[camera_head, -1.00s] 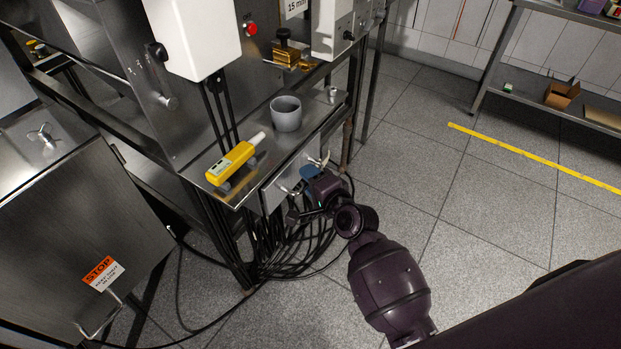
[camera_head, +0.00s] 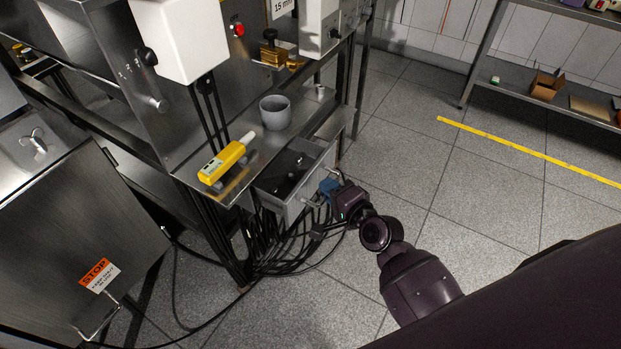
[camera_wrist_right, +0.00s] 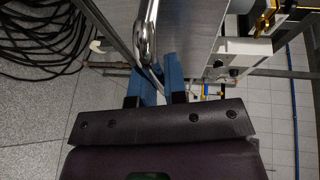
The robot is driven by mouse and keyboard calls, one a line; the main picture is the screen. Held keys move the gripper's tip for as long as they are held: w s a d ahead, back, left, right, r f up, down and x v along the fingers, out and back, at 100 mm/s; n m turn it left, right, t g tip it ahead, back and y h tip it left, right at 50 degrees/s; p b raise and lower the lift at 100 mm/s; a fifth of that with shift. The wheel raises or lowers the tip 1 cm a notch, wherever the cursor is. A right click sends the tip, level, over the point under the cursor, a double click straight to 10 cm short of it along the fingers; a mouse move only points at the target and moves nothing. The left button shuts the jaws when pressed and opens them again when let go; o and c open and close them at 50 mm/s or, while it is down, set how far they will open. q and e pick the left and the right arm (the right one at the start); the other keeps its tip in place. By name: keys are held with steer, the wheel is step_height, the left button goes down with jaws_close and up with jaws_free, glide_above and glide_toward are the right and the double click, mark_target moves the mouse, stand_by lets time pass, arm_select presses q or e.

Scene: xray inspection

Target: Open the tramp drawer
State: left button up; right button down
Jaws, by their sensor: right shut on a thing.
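The tramp drawer (camera_head: 297,201) is a grey metal drawer under the small steel shelf. It stands partly open, and dark objects lie inside it. My right gripper (camera_head: 328,189) is at the drawer's front, with its blue fingers shut on the drawer's metal handle. In the right wrist view the blue fingers (camera_wrist_right: 159,75) close around the curved handle (camera_wrist_right: 146,40), beside the drawer's flat front panel (camera_wrist_right: 190,35). My left gripper is not in view.
Black cables (camera_head: 285,250) hang and coil on the floor below. The tiled floor (camera_head: 420,170) to the right is clear.

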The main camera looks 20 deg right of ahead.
steer(key=s+d, duration=0.1)
steer(key=s, duration=0.1)
steer(key=s+d, duration=0.2)
steer(key=shift+s+d, duration=0.25)
steer(key=shift+s, duration=0.05)
steer(key=c, duration=1.2)
jaws_free()
steer(key=v, duration=1)
steer(key=shift+s, duration=0.35)
